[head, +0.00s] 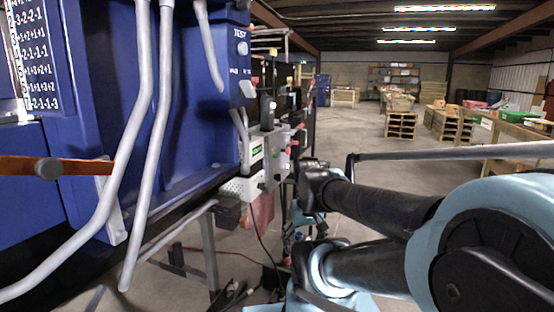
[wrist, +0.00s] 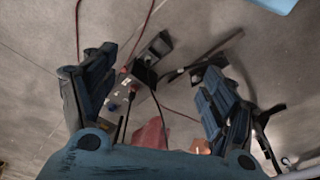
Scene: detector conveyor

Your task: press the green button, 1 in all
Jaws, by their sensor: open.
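A grey control panel (head: 280,150) stands past the end of the blue machine in the head view. It carries small red and dark controls and a green patch (head: 256,151). I cannot tell whether this patch is a button or a label. In the wrist view, my gripper (wrist: 156,66) is open and empty, its two blue-black fingers spread over the floor. A small box (wrist: 122,94) with a red knob and small pale and blue spots shows between the fingers, apart from them. No green button can be made out there.
The blue machine (head: 165,120) with grey bent tubes fills the left of the head view. A white perforated box (head: 242,187) juts out below the panel. Cables lie on the floor. Pallets (head: 401,125) and a long bench stand far back, with open floor before them.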

